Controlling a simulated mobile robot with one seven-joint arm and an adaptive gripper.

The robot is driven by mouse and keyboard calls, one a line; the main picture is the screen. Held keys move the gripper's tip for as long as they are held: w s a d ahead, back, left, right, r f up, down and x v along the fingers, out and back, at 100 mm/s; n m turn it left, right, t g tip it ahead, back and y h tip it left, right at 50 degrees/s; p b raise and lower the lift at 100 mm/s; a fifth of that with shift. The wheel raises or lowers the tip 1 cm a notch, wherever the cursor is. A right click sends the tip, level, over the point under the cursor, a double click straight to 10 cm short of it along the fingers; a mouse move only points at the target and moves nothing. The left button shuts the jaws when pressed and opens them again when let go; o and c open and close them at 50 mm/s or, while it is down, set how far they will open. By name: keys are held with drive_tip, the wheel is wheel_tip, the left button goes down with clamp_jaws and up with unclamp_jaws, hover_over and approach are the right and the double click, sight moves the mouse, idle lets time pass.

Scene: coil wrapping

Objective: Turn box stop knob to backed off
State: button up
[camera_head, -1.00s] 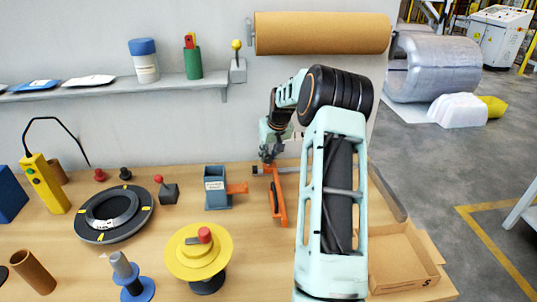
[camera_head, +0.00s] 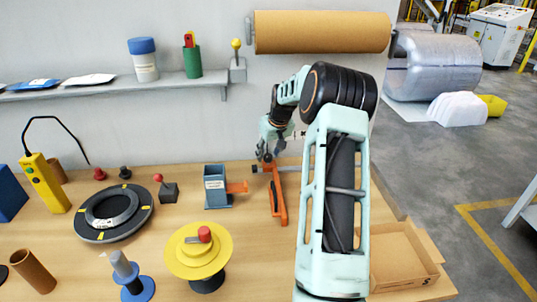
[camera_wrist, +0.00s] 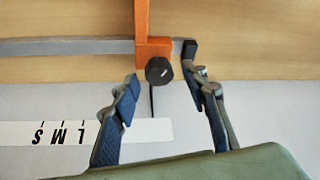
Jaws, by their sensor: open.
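The box stop is an orange arm (camera_head: 278,198) on a grey rail (camera_wrist: 70,47) at the back of the bench. Its black round knob (camera_wrist: 159,70) carries a short pale mark and sits on the orange block in the wrist view. A thin dark pointer runs from below the knob onto a white strip (camera_wrist: 60,133) marked S, M, L. My gripper (camera_wrist: 164,74) is open and empty, one finger on each side of the knob in the picture, with gaps showing on both sides. In the head view my gripper (camera_head: 268,152) is close by the rail; the exact distance is unclear.
A blue-grey block with an orange arm (camera_head: 218,187) stands left of the box stop. An open cardboard box (camera_head: 400,255) lies to the right, beyond my arm. A yellow disc stand (camera_head: 198,252) and a dark ring (camera_head: 113,213) are nearer the left.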

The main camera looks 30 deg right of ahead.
drive_tip(key=v, duration=1.1)
drive_tip(key=shift+r, duration=0.1)
